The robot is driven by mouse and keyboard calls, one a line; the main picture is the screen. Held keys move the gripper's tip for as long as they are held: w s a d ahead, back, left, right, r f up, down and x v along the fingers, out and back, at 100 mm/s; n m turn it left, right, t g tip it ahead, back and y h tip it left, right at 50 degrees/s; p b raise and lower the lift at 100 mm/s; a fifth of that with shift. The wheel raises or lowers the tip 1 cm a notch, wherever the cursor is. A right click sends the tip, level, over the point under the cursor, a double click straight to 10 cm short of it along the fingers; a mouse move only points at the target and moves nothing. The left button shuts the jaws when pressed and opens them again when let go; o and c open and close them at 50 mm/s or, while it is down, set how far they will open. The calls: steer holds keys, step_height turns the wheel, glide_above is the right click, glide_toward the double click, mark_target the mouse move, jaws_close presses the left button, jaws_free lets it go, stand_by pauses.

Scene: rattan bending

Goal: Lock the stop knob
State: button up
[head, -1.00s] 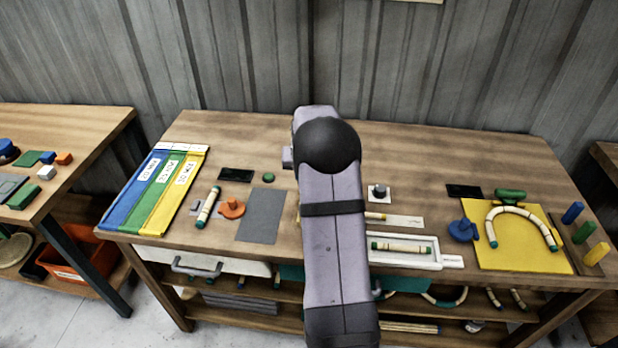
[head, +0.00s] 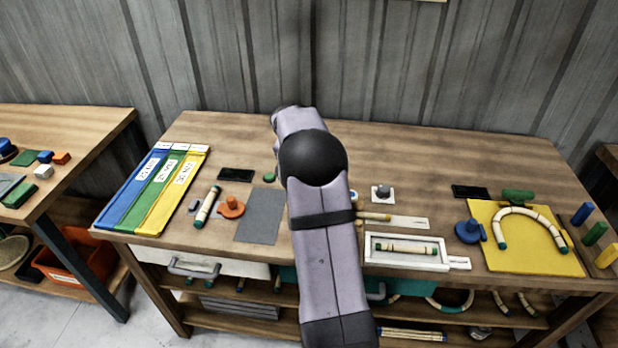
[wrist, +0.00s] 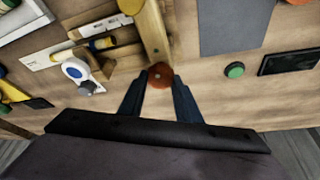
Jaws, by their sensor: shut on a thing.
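A small red-orange round knob (wrist: 160,76) shows in the wrist view at the end of a wooden bar (wrist: 151,35). My gripper (wrist: 160,84) has its two dark fingers on either side of the knob and is shut on it. Part of the knob is hidden between the fingertips. In the head view my arm covers the gripper and the knob. I cannot tell from the frames whether the knob is turned tight.
A white and blue round piece (wrist: 76,70) and wooden parts lie left of the gripper in the wrist view. A green button (wrist: 234,70) and a black panel (wrist: 289,62) lie right. A grey sheet (head: 260,216), an orange clamp (head: 231,207) and a white tray (head: 407,264) flank my arm.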

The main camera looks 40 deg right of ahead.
steer(key=o, duration=1.1)
steer(key=shift+c, duration=0.2)
steer(key=b+v, duration=0.1)
steer(key=v, duration=0.6)
steer(key=shift+r+b, duration=0.15)
steer(key=shift+b, duration=0.25)
steer(key=shift+a, duration=0.1)
